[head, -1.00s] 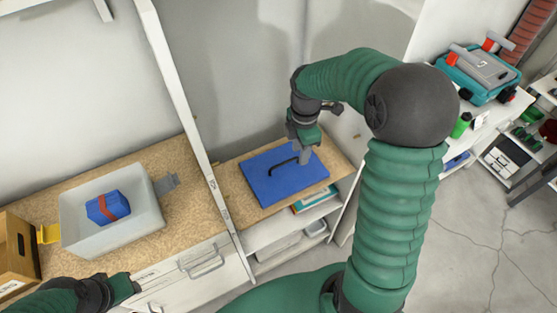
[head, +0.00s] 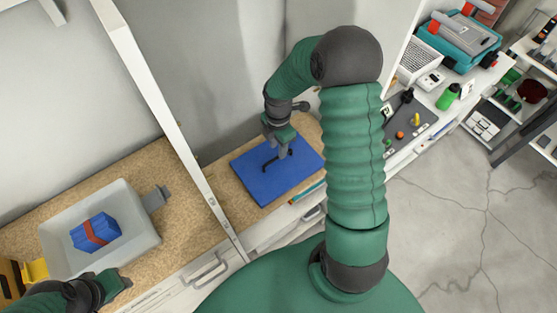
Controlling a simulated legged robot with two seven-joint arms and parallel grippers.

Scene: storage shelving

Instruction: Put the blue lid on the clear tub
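The blue lid (head: 260,183) lies flat on the cork-coloured shelf top right of the white upright, with a dark bar handle (head: 270,164) on it. My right gripper (head: 284,153) points down at the far end of the handle. I cannot tell whether its fingers are closed on it. The clear tub (head: 146,238) stands lidless on the cork top left of the upright. A blue package with a red band (head: 95,232) lies in it. My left gripper (head: 124,284) is just in front of the tub's near side; its fingers are not clear.
The white upright (head: 165,105) stands between tub and lid. A grey piece (head: 157,198) sits at the tub's right side, and a yellow bin (head: 35,270) is at its left. On the right are a teal toolbox (head: 458,40) and a green bottle (head: 448,96).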

